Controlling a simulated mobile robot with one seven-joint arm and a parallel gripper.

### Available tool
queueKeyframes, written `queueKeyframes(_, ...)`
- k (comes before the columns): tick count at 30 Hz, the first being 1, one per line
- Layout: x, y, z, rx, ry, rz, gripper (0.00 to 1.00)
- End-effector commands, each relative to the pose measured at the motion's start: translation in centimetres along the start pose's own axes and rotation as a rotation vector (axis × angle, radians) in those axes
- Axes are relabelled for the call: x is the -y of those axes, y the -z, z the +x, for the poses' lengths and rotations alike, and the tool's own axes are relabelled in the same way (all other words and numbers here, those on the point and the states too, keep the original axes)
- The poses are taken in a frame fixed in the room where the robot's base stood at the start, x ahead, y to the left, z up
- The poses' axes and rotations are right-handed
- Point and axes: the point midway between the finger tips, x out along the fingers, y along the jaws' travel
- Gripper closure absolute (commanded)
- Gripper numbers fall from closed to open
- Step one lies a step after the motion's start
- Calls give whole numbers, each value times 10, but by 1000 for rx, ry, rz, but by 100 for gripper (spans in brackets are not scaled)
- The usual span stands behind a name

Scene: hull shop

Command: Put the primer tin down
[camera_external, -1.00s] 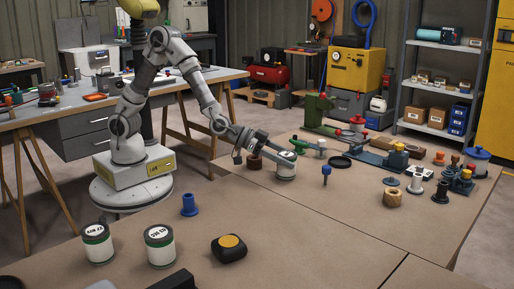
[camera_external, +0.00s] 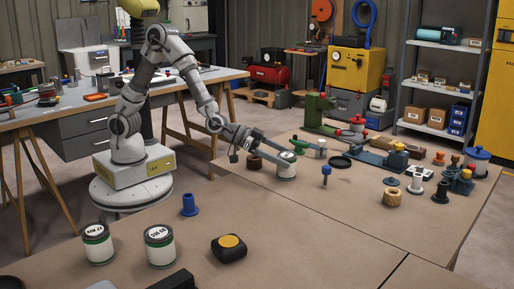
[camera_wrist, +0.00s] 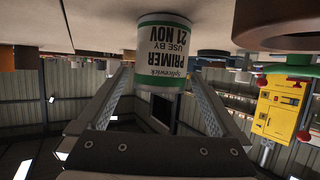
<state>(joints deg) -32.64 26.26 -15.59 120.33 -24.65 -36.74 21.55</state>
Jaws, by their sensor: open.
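The primer tin (camera_external: 286,171) stands upright on the right-hand brown bench, near its left edge. It is white with a green band, and its label reads "PRIMER USE BY 21 NOV" in the wrist view (camera_wrist: 163,55), where it appears upside down. My gripper (camera_external: 276,161) is open, at the left side of the tin. In the wrist view its fingers (camera_wrist: 157,74) lie on either side of the tin's near part, with the tin mostly beyond the fingertips. I cannot tell whether either fingertip touches it.
A brown ring-like part (camera_external: 254,162) stands left of the tin. A dark ring (camera_external: 340,162) and a blue peg (camera_external: 326,172) are to its right. Two other tins (camera_external: 160,248) stand on the near bench. Bare bench top (camera_external: 320,205) lies in front of the tin.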

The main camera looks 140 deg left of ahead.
Motion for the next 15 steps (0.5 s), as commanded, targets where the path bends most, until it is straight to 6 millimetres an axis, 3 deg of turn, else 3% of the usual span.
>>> queueKeyframes(9, -1, 3, -67, -1, -1, 2, 0)
queueKeyframes(15, 0, 2, -95, -2, -1, 1, 0)
